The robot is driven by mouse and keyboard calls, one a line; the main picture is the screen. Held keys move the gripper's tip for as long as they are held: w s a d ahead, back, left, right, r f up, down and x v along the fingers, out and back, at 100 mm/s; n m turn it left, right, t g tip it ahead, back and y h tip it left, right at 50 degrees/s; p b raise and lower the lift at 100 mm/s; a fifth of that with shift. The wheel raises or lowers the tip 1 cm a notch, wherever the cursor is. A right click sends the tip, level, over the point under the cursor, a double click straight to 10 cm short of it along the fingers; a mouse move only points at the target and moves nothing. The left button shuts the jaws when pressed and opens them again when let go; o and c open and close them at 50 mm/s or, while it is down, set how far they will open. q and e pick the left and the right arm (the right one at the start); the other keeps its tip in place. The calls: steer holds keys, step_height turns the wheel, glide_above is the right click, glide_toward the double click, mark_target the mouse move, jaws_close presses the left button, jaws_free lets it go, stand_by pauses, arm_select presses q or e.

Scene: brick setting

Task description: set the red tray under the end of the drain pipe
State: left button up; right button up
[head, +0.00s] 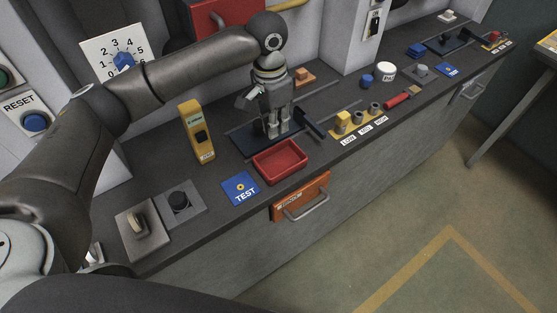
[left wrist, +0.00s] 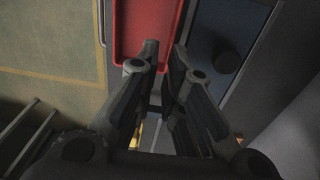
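The red tray (head: 281,161) lies on the dark bench top near its front edge, in front of a dark blue plate (head: 244,142). My left gripper (head: 272,134) points down just behind the tray, over the plate. In the left wrist view the left gripper (left wrist: 165,47) has its fingers apart, with the red tray (left wrist: 148,22) beyond their tips and its right wall near the gap. I cannot tell whether they touch it. A yellow pipe (head: 288,5) shows at the top; I cannot tell whether it is the drain pipe. No pipe end is clearly visible. My right gripper is not in view.
A yellow upright device (head: 197,132) stands left of the plate. A blue TEST card (head: 241,188) lies left of the tray. A yellow rack with cylinders (head: 360,121) stands to the right. An orange drawer (head: 299,195) is below the bench edge. Open floor lies in front.

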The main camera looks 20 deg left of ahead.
arm_select(q)
glide_above(271, 148)
steer(key=shift+y, duration=0.4)
step_height(271, 148, down, 5)
steer(key=shift+w+r+p, duration=0.15)
steer(key=shift+p, duration=0.2)
step_height(271, 148, down, 4)
steer(key=shift+f+p, duration=0.15)
steer(key=shift+p, duration=0.45)
steer(key=shift+f, duration=0.5)
jaws_close()
steer(key=shift+r, duration=0.2)
